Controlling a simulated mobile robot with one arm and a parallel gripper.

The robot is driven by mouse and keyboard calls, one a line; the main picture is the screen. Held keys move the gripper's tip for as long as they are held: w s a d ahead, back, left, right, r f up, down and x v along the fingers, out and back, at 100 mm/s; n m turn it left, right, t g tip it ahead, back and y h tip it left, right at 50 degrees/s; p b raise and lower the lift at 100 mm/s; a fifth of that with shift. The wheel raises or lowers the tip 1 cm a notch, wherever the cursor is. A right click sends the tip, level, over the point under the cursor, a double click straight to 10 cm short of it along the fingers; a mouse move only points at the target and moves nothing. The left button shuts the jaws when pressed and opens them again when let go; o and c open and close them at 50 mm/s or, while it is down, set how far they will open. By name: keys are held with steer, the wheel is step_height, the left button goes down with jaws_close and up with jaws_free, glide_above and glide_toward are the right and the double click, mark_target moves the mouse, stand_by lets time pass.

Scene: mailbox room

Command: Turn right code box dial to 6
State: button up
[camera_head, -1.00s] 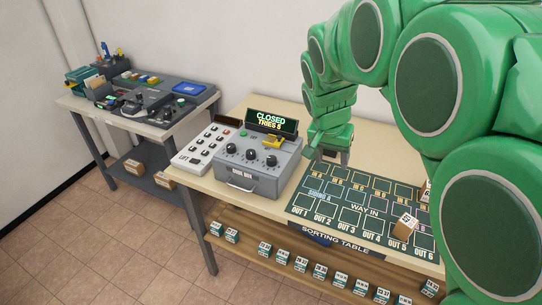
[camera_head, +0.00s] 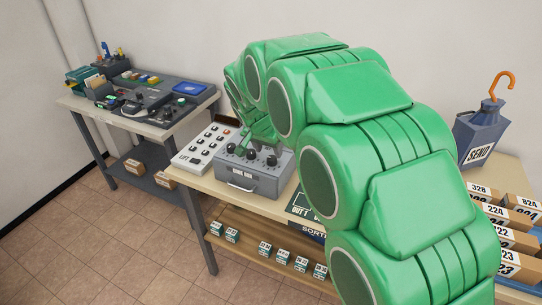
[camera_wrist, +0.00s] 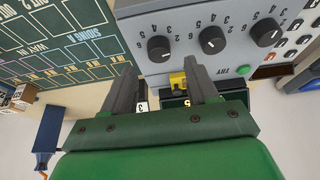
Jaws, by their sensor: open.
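The grey code box (camera_head: 245,178) stands on the table, with a row of black dials on its sloped face. The right dial (camera_head: 271,160) is just below my gripper (camera_head: 268,145) in the head view. The wrist view sees the box upside down, so the right dial (camera_wrist: 158,48) is the leftmost one there. My gripper (camera_wrist: 161,66) is open and empty. Its two dark fingers point toward this dial, which shows between and just beyond their tips. I cannot tell the dial's exact setting. The box's display is hidden by my arm in the head view.
The middle dial (camera_wrist: 211,40) is close beside the right fingertip. A white keypad (camera_head: 205,147) stands left of the box. The sorting mat (camera_wrist: 60,45) lies beside it. A blue SEND container (camera_head: 480,135) stands far right.

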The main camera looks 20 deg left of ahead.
mark_target(272, 158)
steer(key=shift+x, duration=2.5)
steer(key=c, duration=1)
